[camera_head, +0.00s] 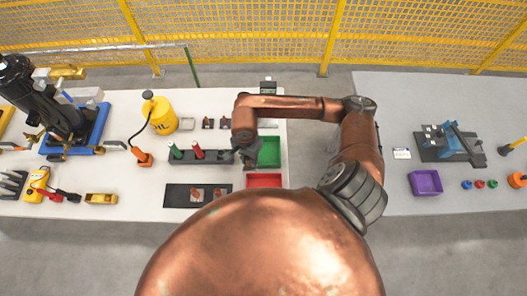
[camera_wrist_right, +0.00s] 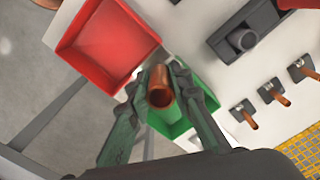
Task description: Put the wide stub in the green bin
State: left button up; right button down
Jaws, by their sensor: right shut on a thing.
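My right gripper (camera_head: 250,157) is at the left edge of the green bin (camera_head: 271,152) in the head view. In the right wrist view, the right gripper (camera_wrist_right: 158,82) is shut on a short copper tube, which I take as the wide stub (camera_wrist_right: 160,92). Its open round end faces the camera. The green bin (camera_wrist_right: 168,129) shows behind the fingers and the stub, partly covered by them. The stub cannot be made out in the head view. My left gripper is not in view.
A red bin (camera_head: 264,181) lies directly in front of the green one. A dark rack (camera_head: 200,156) with red and green pieces stands to the left. Small holders with copper pieces (camera_wrist_right: 272,90) lie nearby. A yellow oil can (camera_head: 160,117) stands farther left.

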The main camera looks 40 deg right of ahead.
jog(key=w+d+f, duration=0.1)
jog(key=d+f, duration=0.1)
jog(key=d, duration=0.1)
jog(key=w+d+f, duration=0.1)
jog(key=d+f, duration=0.2)
jog(key=w+d+f+p, duration=0.1)
jog(key=d+f, duration=0.1)
jog(key=d, duration=0.1)
jog(key=shift+w+d+f, duration=0.2)
jog(key=shift+w+d, duration=0.1)
jog(key=shift+w+d+f, duration=0.1)
jog(key=shift+d+f, duration=0.05)
jog(key=shift+f, duration=0.05)
jog(key=f, duration=0.3)
jog(key=shift+w+d, duration=0.1)
jog(key=shift+d, duration=0.2)
jog(key=shift+d+f, duration=0.1)
jog(key=shift+f, duration=0.35)
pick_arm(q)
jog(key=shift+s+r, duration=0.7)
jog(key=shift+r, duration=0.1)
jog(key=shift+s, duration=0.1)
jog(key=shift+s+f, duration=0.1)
pick_arm(e)
jog(key=shift+f, duration=0.1)
